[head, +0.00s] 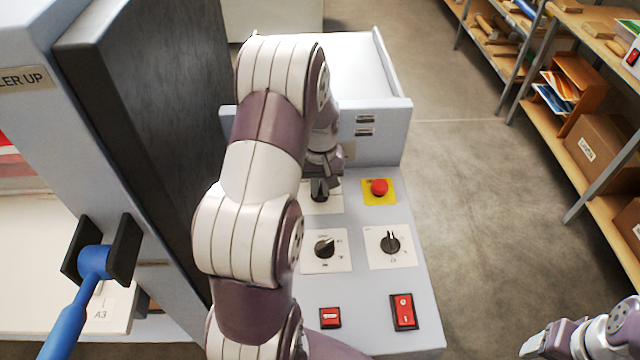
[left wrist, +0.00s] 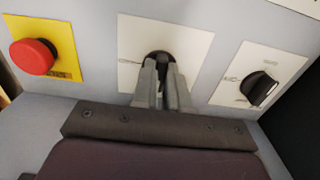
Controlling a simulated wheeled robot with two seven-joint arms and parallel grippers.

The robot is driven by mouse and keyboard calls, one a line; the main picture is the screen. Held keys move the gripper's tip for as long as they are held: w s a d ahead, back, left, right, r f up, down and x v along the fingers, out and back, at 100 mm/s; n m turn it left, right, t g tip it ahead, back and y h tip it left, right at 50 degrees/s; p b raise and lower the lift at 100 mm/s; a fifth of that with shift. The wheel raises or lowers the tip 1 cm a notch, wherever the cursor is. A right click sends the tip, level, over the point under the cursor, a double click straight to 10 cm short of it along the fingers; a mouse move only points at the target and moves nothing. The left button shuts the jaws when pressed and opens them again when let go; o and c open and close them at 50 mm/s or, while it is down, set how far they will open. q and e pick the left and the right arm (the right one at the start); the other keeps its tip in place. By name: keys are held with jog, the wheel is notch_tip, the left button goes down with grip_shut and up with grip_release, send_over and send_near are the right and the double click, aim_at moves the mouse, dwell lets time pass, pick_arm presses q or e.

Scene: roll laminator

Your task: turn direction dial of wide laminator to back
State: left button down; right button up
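The laminator's control panel (head: 362,288) carries several controls. My left gripper (head: 321,180) reaches down to the black dial (head: 319,194) at the panel's far left. In the left wrist view its fingers (left wrist: 162,80) sit close together on either side of that dial's black knob (left wrist: 160,56) and appear shut on it. The fingers and arm hide much of the dial and its label, so its setting is unreadable. Two other black dials, a left one (head: 325,248) and a right one (head: 390,243), are uncovered. My right gripper (head: 537,346) is at the lower right, away from the panel.
A red emergency button (head: 379,187) on a yellow plate is beside the gripped dial. Red switches (head: 330,317) (head: 403,311) are at the near end. The dark machine side (head: 150,120) and a blue-handled lever (head: 92,264) stand left. Shelves (head: 590,150) stand right across open floor.

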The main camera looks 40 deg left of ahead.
pick_arm(q)
jog(key=shift+m, duration=0.3)
jog(key=m, duration=0.2)
jog(key=shift+r+m+p, duration=0.1)
jog(key=shift+m+p, duration=0.3)
jog(key=m, duration=0.5)
jog(key=shift+a+m+p, duration=0.2)
jog(key=shift+m+p, duration=0.1)
jog(key=shift+p, duration=0.1)
jog(key=m, duration=0.4)
jog(key=shift+w+a+m+p, duration=0.1)
jog(key=shift+m+p, duration=0.35)
jog(key=shift+m, duration=1.95)
jog(key=c, duration=1.1)
grip_release()
jog(key=shift+c, duration=0.2)
